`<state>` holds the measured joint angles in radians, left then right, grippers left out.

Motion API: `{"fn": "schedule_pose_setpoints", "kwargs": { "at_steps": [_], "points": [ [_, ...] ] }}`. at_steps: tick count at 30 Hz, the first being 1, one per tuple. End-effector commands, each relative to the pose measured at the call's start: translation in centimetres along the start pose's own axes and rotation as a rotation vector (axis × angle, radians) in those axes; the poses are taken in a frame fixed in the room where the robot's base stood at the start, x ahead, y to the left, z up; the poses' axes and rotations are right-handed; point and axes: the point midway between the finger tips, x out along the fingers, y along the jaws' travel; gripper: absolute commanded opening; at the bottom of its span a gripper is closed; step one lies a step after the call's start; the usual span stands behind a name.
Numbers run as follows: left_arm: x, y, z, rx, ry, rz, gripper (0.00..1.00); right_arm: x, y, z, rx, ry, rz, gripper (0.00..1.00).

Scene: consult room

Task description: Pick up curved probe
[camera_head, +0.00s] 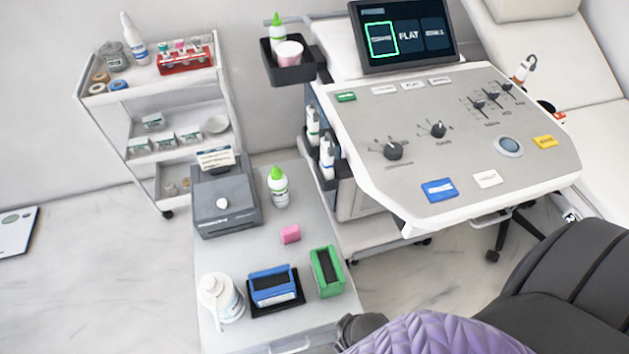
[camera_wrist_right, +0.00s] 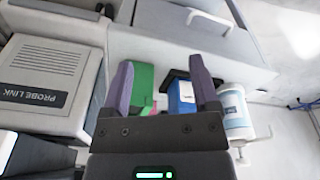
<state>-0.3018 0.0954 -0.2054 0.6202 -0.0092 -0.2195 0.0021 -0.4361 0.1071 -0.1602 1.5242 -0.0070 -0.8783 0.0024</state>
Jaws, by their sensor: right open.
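Two white probe-like handpieces stand in side holders on the left of the ultrasound console in the head view, an upper one (camera_head: 313,122) and a lower one (camera_head: 327,155). Their heads are largely hidden, so I cannot tell which is the curved probe. The console screen (camera_head: 405,36) shows three tiles, the left one outlined in green. My right gripper (camera_wrist_right: 161,66) is open in the right wrist view, its purple fingers apart and nothing visibly held. Beyond the fingers are a green holder (camera_wrist_right: 136,88) and a blue box (camera_wrist_right: 182,97). My left gripper is not in view.
A low side table (camera_head: 250,245) carries a grey device (camera_head: 224,205), a green-capped bottle (camera_head: 278,188), a pink block (camera_head: 290,234), the green holder (camera_head: 326,272), the blue box (camera_head: 271,287) and a white bottle (camera_head: 224,298). A white trolley (camera_head: 150,100) stands at left. Open floor lies left.

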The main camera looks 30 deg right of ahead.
Motion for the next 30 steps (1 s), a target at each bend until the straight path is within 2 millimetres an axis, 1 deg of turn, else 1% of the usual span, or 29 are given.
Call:
{"fn": "schedule_pose_setpoints", "kwargs": {
  "at_steps": [1, 5, 8, 9, 11, 12, 14, 15, 18, 21, 24, 26, 28, 30],
  "points": [
    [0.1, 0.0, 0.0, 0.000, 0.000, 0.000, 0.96, -0.9, 0.1, -0.9, 0.004, 0.015, 0.002, 0.77],
    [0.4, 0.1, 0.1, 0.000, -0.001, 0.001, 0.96, -3.7, 0.5, -3.4, 0.021, 0.060, 0.012, 0.77],
    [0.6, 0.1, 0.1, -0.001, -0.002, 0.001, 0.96, -6.3, 1.4, -5.7, 0.048, 0.120, 0.032, 0.77],
    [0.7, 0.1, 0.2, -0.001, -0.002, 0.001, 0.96, -7.5, 1.9, -6.9, 0.068, 0.163, 0.048, 0.77],
    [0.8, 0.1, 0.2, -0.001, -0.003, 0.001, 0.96, -9.2, 3.3, -9.1, 0.110, 0.251, 0.082, 0.77],
    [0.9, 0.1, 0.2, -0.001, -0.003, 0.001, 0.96, -10.0, 4.4, -10.5, 0.144, 0.319, 0.109, 0.77],
    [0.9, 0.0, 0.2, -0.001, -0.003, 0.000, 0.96, -10.9, 6.2, -12.9, 0.196, 0.436, 0.152, 0.77],
    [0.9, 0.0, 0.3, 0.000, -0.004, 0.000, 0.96, -11.4, 7.6, -14.5, 0.231, 0.522, 0.181, 0.77],
    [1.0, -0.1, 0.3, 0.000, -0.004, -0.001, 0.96, -12.1, 10.4, -17.7, 0.293, 0.711, 0.233, 0.77],
    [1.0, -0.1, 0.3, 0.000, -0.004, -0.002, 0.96, -12.7, 12.4, -19.9, 0.331, 0.870, 0.263, 0.77],
    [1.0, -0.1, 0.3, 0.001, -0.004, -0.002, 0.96, -13.2, 13.8, -21.5, 0.353, 0.995, 0.274, 0.77],
    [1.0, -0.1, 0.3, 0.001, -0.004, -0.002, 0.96, -13.5, 14.3, -22.1, 0.357, 1.051, 0.277, 0.77],
    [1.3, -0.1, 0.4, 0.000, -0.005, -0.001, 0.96, -13.4, 14.8, -22.9, 0.359, 1.089, 0.276, 0.77],
    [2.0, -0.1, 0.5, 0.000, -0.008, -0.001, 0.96, -12.7, 15.4, -24.1, 0.358, 1.097, 0.276, 0.77]
  ]
}}
